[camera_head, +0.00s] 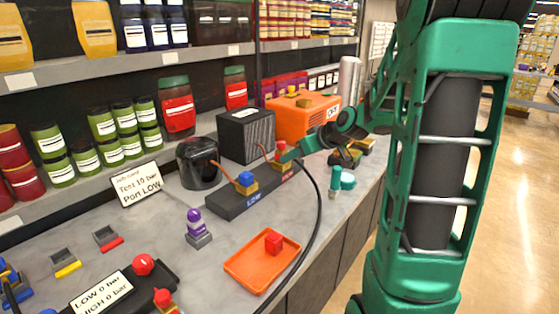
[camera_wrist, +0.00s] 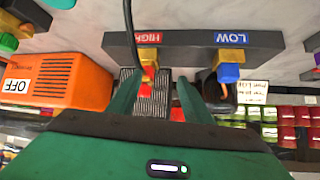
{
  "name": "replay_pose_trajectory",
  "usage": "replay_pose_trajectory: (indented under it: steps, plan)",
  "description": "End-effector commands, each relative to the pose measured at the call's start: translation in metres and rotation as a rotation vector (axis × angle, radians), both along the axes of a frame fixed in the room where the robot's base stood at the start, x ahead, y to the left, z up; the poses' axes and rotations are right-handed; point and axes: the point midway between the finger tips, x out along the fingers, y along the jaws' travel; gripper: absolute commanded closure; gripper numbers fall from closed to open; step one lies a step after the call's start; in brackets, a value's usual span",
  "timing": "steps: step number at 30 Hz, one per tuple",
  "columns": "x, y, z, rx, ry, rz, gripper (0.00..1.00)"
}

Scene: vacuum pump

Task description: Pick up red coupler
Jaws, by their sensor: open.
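A red coupler (camera_head: 281,147) sits on the brass fitting at the HIGH end of the dark manifold (camera_head: 232,203). It also shows in the wrist view (camera_wrist: 147,73), below the HIGH label. My green gripper (camera_head: 288,157) is at that end of the manifold. In the wrist view my open fingers (camera_wrist: 158,77) stand on either side of the red coupler, nearer to it on the left; I cannot tell whether they touch it. Another red block (camera_head: 273,242) lies in the orange tray (camera_head: 247,284).
A blue coupler (camera_head: 246,179) sits on the LOW fitting. A black hose (camera_head: 319,205) curves right of the manifold. An orange unit (camera_head: 305,116), a dark box (camera_head: 246,135) and a black round vessel (camera_head: 198,163) stand behind.

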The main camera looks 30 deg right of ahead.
Motion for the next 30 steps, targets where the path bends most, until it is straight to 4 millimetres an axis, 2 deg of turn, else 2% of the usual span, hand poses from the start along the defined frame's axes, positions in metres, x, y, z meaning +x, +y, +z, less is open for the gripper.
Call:
replay_pose_trajectory:
  steps: [3, 8, 15, 30]
  plan:
    - [0.028, -0.015, 0.008, -0.003, -0.112, 0.014, 0.55]
    - [0.046, -0.024, 0.015, -0.007, -0.192, 0.021, 0.55]
    - [0.076, -0.021, 0.001, -0.008, -0.203, 0.022, 0.55]
    - [0.111, -0.015, -0.017, -0.008, -0.203, 0.021, 0.55]
